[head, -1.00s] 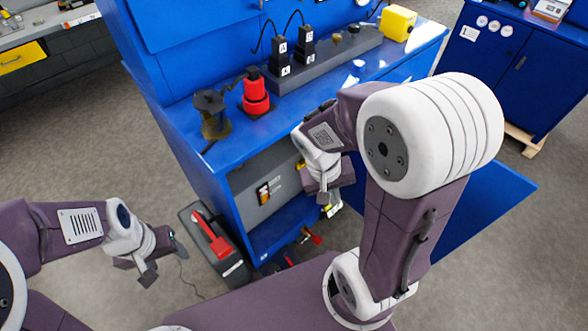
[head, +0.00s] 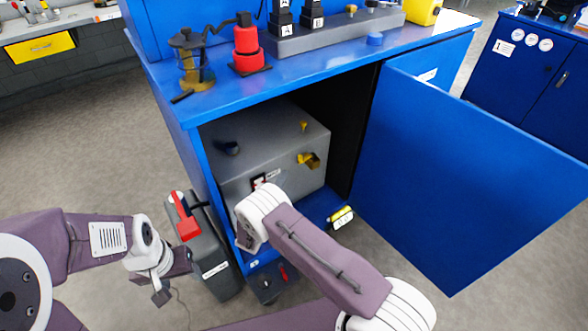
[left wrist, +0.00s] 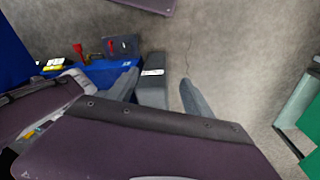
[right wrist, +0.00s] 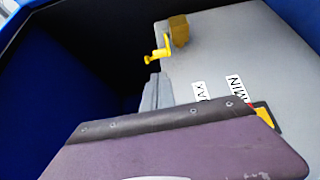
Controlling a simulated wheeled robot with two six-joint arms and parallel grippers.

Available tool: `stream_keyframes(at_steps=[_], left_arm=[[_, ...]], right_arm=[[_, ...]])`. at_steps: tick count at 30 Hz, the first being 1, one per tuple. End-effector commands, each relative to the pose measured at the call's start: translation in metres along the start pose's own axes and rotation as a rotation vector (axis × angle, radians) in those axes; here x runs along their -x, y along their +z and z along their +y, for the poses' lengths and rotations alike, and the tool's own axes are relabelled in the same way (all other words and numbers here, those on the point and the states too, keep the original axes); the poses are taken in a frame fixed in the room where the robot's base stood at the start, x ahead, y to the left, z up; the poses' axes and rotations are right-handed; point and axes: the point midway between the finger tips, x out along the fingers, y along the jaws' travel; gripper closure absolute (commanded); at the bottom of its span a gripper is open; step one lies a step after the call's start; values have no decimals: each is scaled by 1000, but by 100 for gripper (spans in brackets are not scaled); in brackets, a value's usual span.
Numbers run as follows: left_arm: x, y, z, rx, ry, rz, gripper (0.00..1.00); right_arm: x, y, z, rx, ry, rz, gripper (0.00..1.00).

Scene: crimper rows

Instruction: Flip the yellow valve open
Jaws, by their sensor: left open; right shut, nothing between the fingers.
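The yellow valve (head: 308,159) sits on the front of a grey box (head: 290,125) inside the open blue cabinet. In the right wrist view, the valve's yellow handle (right wrist: 157,51) sticks out from a darker yellow body (right wrist: 179,30). My right gripper (right wrist: 156,92) is shut and empty. In that view its fingertips appear below the handle with a visible gap. In the head view my right wrist hides that gripper, low in front of the box. My left gripper (head: 162,287) is open and empty, beside a grey toolbox (head: 210,255). Its fingers show in the left wrist view (left wrist: 160,92).
The blue cabinet door (head: 465,175) stands wide open at the right. A red-handled item (head: 283,273) lies at the cabinet's bottom. A yellow labelled item (head: 341,217) is by the right edge.

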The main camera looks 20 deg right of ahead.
Motion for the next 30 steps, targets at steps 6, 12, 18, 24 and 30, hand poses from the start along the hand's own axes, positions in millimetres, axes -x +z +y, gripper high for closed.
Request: stream_keyframes(at_steps=[6,12,18,24,30], left_arm=[[-3,0,0,0,0,0,40],[-4,0,0,0,0,0,40],[-12,1,0,0,0,0,40],[-21,2,0,0,0,0,40],[-26,3,0,0,0,0,40]], right_arm=[[4,-4,-4,1,-1,10,100],[1,-4,-4,1,-2,8,100],[-30,-3,-6,-2,-1,5,100],[-69,-3,-6,-1,-1,4,100],[-92,-4,-4,-1,-1,6,100]])
